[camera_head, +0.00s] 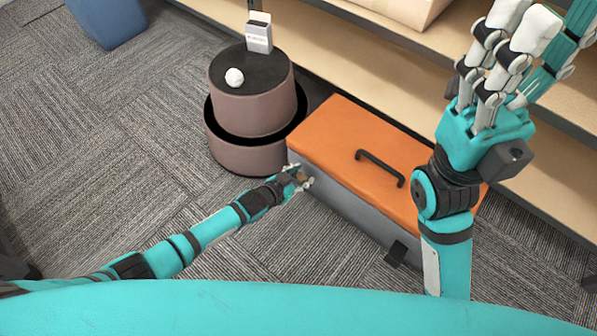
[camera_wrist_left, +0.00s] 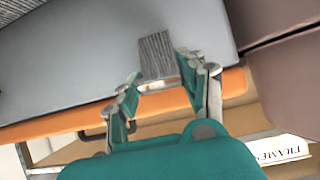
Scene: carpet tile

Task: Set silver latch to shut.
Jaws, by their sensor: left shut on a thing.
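A box with an orange lid (camera_head: 340,135) and grey sides stands on the carpet, its lid lying closed. My left gripper (camera_head: 300,179) is at the left end of the box's near side, just below the lid edge. In the left wrist view the gripper (camera_wrist_left: 157,82) has its fingers at either side of a grey striped flap (camera_wrist_left: 156,52), the likely silver latch, on the grey side; it is shut on it. The flap's exact angle is hard to tell. A dark latch (camera_head: 398,252) sticks outward at the right of the near side. My right gripper (camera_head: 525,25) is open and raised, away from the box.
Wooden shelves (camera_head: 420,65) run behind. A blue bin (camera_head: 108,20) is at the back left. The carpet at left is clear.

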